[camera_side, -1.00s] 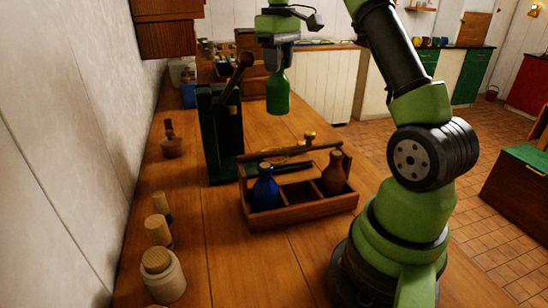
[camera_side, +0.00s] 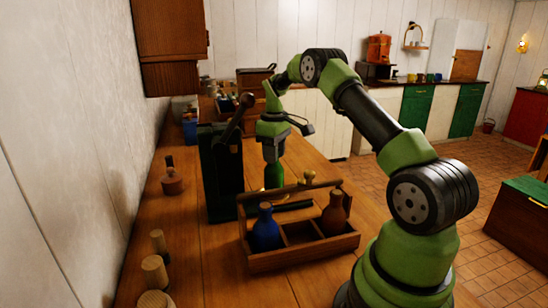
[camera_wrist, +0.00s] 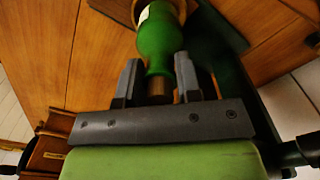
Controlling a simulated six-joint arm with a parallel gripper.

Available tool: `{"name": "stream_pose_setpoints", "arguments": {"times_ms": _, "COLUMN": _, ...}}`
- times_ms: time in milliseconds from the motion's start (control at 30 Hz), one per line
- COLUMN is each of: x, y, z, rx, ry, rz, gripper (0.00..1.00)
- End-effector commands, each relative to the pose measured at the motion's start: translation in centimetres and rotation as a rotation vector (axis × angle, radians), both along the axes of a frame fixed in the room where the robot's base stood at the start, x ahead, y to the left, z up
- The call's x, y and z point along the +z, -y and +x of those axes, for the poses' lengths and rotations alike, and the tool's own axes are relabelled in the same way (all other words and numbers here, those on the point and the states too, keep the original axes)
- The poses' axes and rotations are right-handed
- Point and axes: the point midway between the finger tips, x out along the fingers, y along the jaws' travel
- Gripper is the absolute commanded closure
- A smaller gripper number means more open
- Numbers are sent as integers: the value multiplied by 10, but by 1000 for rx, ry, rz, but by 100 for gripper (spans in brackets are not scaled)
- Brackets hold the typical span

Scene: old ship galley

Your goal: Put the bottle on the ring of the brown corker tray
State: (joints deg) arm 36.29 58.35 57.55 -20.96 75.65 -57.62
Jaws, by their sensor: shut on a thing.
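My gripper (camera_side: 272,158) is shut on the neck of a green bottle (camera_side: 274,176). The bottle hangs upright below it, low beside the dark green corker (camera_side: 221,172). The crate's handle partly covers the bottle's foot in the side view. In the wrist view the bottle (camera_wrist: 157,40) sits between the two dark fingers (camera_wrist: 158,82), with a brown end showing between them. A brown round edge, likely the corker tray (camera_wrist: 187,8), shows at the bottle's far end. I cannot tell whether the bottle touches it or is centred on the ring.
A wooden crate (camera_side: 310,254) with a blue bottle (camera_side: 265,229) and a brown bottle (camera_side: 334,213) stands in front. A brown stoppered flask (camera_side: 171,178) and several corks line the wall side. The corker's lever (camera_side: 238,115) leans up near my gripper.

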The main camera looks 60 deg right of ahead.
Motion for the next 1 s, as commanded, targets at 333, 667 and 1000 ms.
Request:
{"name": "stream_pose_setpoints", "arguments": {"times_ms": 333, "x": -11, "y": 0, "z": 0, "rx": 0, "ry": 2, "rz": -2, "gripper": 100}}
{"name": "stream_pose_setpoints", "arguments": {"times_ms": 667, "x": -14, "y": 0, "z": 0, "rx": 0, "ry": 1, "rz": 0, "gripper": 43}}
{"name": "stream_pose_setpoints", "arguments": {"times_ms": 1000, "x": -3, "y": 0, "z": 1, "rx": -1, "ry": 4, "rz": -3, "gripper": 43}}
